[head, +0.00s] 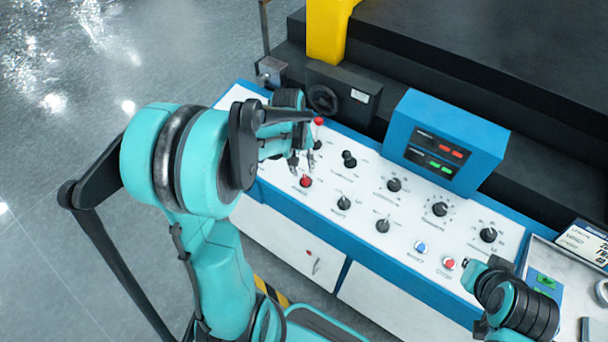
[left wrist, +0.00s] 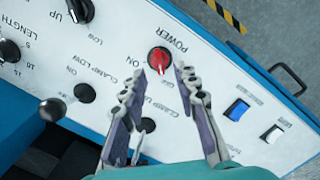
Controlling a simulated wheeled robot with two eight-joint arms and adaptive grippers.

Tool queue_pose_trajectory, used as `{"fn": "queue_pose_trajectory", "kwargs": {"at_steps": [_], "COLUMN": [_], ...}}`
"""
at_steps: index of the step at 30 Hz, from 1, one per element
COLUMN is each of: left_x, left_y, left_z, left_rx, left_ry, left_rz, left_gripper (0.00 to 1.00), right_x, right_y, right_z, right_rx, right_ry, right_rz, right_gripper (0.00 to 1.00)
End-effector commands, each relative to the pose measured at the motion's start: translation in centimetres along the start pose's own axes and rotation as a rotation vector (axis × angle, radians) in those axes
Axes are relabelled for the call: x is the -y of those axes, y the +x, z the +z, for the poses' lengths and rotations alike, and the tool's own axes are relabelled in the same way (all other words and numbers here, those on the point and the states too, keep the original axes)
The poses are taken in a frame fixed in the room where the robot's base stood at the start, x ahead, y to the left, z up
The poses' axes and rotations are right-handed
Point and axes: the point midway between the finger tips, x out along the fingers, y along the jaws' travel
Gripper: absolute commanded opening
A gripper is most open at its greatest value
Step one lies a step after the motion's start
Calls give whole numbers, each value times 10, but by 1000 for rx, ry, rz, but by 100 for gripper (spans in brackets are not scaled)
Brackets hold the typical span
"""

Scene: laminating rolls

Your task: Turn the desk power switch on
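The desk power switch is a red rotary knob (head: 305,181) on the white panel of the blue-edged control desk (head: 262,197). In the left wrist view the red knob (left wrist: 159,60) sits beside the words POWER and ON, and a pale mark shows on its face. My left gripper (head: 301,163) is over the panel by the knob. In the left wrist view its fingers (left wrist: 161,77) are apart, with the knob just beyond the gap between the tips; nothing is held. My right gripper (head: 478,270) is at the desk's right end, its fingers hard to make out.
Several black knobs (head: 383,226) and a blue display box (head: 445,140) occupy the desk. A black toggle lever (left wrist: 147,125) shows between my left fingers, with rocker switches (left wrist: 237,109) to the right. A red-topped control (head: 318,121) stands behind my left gripper.

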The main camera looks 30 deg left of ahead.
Motion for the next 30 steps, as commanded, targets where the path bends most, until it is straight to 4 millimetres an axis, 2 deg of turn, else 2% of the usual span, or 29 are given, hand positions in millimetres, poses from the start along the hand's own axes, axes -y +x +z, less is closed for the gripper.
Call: {"fn": "queue_pose_trajectory", "kwargs": {"at_steps": [1, 3, 9, 19, 20, 21, 23, 30], "left_x": [0, 0, 0, 0, 0, 0, 0, 0], "left_y": [12, 23, 45, 48, 48, 48, 48, 48], "left_z": [-1, 0, -1, 0, 0, 0, 0, 0], "left_rx": [0, -1, -1, -2, -2, -2, -2, -2], "left_ry": [1, 1, 2, 2, 2, 2, 2, 4], "left_rz": [0, 0, 0, 0, 0, 0, 0, 0], "left_gripper": [30, 30, 30, 30, 25, 14, 0, 0], "right_x": [0, 0, 0, 0, 0, 0, 0, 0], "right_y": [4, 7, 11, 11, 11, 11, 11, 11], "right_z": [3, 5, 8, 8, 8, 8, 8, 8], "right_rx": [0, 0, 0, 0, 0, 0, 0, 0], "right_ry": [0, 0, 0, 0, 0, 0, 0, 0], "right_rz": [0, 0, 0, 0, 0, 0, 0, 0], "right_gripper": [0, 0, 0, 0, 0, 0, 0, 0]}}
